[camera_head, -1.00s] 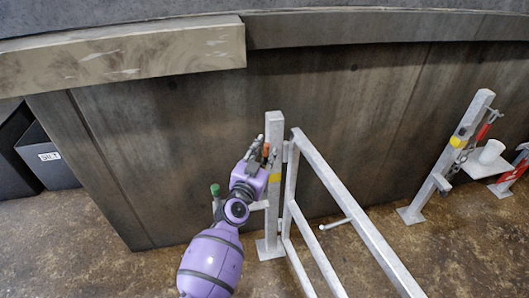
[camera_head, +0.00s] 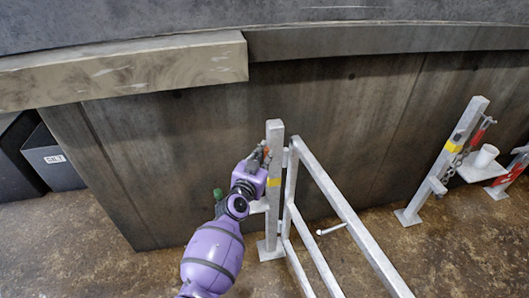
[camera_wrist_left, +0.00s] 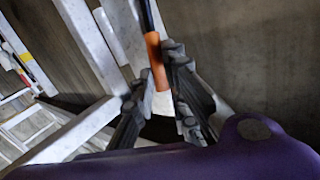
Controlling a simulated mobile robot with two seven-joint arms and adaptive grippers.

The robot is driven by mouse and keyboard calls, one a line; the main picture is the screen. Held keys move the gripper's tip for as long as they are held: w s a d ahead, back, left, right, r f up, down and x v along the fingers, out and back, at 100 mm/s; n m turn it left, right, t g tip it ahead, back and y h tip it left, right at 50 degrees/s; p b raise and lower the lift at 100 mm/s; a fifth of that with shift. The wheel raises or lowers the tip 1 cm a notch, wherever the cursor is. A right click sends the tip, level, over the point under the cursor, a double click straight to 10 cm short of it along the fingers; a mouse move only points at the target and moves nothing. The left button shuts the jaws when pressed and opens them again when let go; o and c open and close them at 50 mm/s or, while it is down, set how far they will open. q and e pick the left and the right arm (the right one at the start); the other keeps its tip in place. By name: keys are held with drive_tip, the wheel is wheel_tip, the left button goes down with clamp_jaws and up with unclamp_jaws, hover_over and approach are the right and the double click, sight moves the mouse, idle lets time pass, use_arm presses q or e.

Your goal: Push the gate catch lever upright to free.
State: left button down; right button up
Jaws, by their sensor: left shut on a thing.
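The gate catch lever shows in the left wrist view as a dark rod with an orange grip (camera_wrist_left: 155,60). The grip lies between the fingers of my left gripper (camera_wrist_left: 158,98), which is shut on it. In the head view the purple left gripper (camera_head: 263,156) is beside the upper part of the grey gate post (camera_head: 274,142), above its yellow band. Only a small orange bit of the lever shows there. The gripper hides most of the lever, and its exact angle is hard to tell. My right gripper is not in view.
The grey gate frame (camera_head: 345,212) stands right of the post. A green knob (camera_head: 218,194) is just left of my arm. A second post (camera_head: 444,163) with chain and red parts stands at right, beside a white cup (camera_head: 485,156). A dark wall is close behind.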

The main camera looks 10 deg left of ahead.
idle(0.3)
use_arm(q)
drive_tip(key=c, duration=1.8)
unclamp_jaws()
drive_tip(key=shift+d, duration=0.1)
drive_tip(key=v, duration=1.2)
drive_tip(key=shift+r, duration=0.1)
drive_tip(key=shift+c, duration=0.5)
